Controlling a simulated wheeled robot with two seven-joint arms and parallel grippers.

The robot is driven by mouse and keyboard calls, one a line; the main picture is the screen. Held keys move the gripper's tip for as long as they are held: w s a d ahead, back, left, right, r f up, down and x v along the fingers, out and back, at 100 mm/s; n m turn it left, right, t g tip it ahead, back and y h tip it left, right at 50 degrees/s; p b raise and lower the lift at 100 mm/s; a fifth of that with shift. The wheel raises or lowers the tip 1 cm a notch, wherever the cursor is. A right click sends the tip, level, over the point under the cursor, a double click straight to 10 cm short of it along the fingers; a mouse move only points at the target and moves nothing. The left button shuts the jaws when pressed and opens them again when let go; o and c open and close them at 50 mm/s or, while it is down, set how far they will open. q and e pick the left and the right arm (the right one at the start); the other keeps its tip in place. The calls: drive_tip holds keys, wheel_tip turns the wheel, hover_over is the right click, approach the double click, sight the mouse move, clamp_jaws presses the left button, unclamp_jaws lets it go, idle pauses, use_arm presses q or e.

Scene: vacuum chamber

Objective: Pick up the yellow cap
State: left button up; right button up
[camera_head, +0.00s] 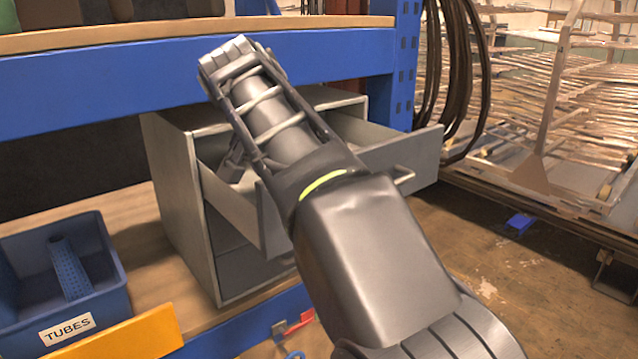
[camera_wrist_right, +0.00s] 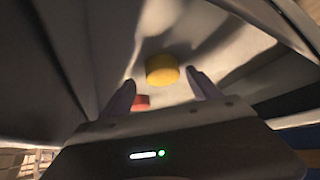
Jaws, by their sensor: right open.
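The yellow cap (camera_wrist_right: 162,69) shows in the right wrist view as a short round piece on the pale floor of what looks like an open drawer. My right gripper (camera_wrist_right: 163,90) is open and empty; in this view the cap appears just beyond and between its fingertips, with no visible contact. In the head view my right arm reaches across the open grey drawer (camera_head: 405,155) of a cabinet, and its fingertips cannot be made out. The cap is hidden there. My left gripper is not in view.
A red piece (camera_wrist_right: 141,102) lies close to the yellow cap, beside the left finger in the wrist view. The drawer walls are near the gripper. A blue shelf beam (camera_head: 150,85) runs above the grey cabinet (camera_head: 180,210). A blue TUBES bin (camera_head: 105,305) stands at left.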

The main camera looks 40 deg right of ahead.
drive_tip(key=shift+w+d+f, duration=0.1)
drive_tip(key=shift+d+f, duration=0.05)
drive_tip(key=shift+f, duration=0.15)
drive_tip(key=shift+w+a, duration=0.25)
drive_tip(key=shift+a, duration=0.05)
drive_tip(key=shift+s+d, duration=0.1)
drive_tip(key=shift+c, duration=0.3)
drive_tip(key=c, duration=1.3)
